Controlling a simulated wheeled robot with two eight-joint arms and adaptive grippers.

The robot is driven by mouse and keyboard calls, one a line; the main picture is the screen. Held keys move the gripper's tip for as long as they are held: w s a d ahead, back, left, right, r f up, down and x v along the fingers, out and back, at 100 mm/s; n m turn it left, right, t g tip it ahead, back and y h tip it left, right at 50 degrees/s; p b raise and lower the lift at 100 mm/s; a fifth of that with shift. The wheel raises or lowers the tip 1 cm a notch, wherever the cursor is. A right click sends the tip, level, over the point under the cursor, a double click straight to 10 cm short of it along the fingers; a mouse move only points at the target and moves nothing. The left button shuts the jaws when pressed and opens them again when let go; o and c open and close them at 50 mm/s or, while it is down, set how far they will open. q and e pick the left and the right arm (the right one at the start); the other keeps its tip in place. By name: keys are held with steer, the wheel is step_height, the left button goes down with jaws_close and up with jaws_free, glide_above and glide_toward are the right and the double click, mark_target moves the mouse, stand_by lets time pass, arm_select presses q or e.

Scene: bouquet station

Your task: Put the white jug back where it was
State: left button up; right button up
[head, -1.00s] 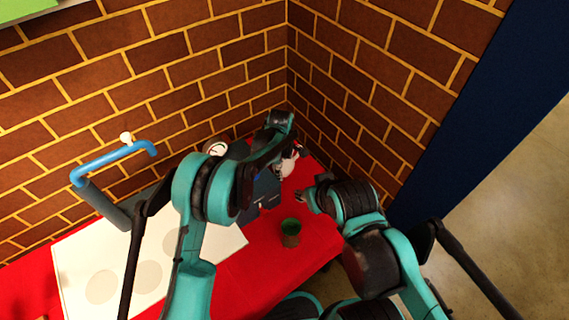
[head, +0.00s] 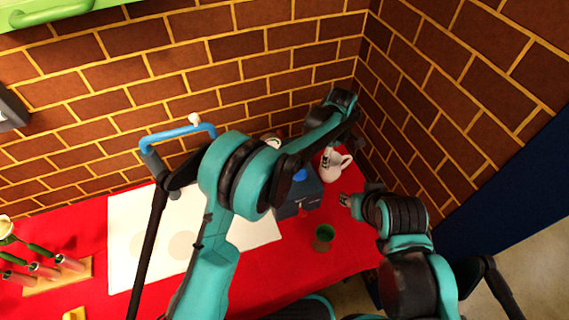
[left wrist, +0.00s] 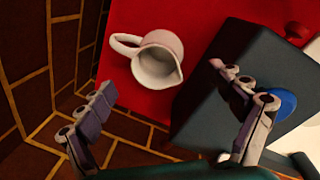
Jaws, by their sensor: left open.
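The white jug (head: 337,168) stands on the red table in the back right corner, near the brick wall, to the right of a dark grey box. In the left wrist view the jug (left wrist: 158,62) shows its open mouth, with its handle to the left; nothing grips it. My left gripper (head: 338,150) is open and empty over the jug, its fingers apart from it. It also shows in the left wrist view (left wrist: 163,90), one finger close to the box. My right gripper (head: 345,200) is low over the table in front of the jug; its fingers are too small to judge.
The dark grey box (head: 298,197) with a blue round part stands left of the jug. A green cup (head: 323,236) stands near the table's front edge. A white mat (head: 130,240) and a wooden rack (head: 55,278) lie further left. Brick walls close the corner behind.

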arm_select(q)
steer(key=s+a+r+m+t, duration=0.1)
steer(key=s+a+r+m, duration=0.15)
steer(key=a+r, duration=0.6)
steer(key=s+a+r+m+t, duration=0.2)
steer(key=s+a+r, duration=0.3)
steer(key=a, duration=0.6)
steer(key=s+a+m+t+y, duration=0.1)
steer(key=s+a+m+t, duration=0.2)
steer(key=s+a, duration=1.2)
steer(key=s+m, duration=0.1)
steer(key=m, duration=0.2)
steer(key=shift+s+a+f+m, duration=0.15)
steer(key=shift+s+f+m, duration=0.15)
steer(key=shift+s+m, duration=0.05)
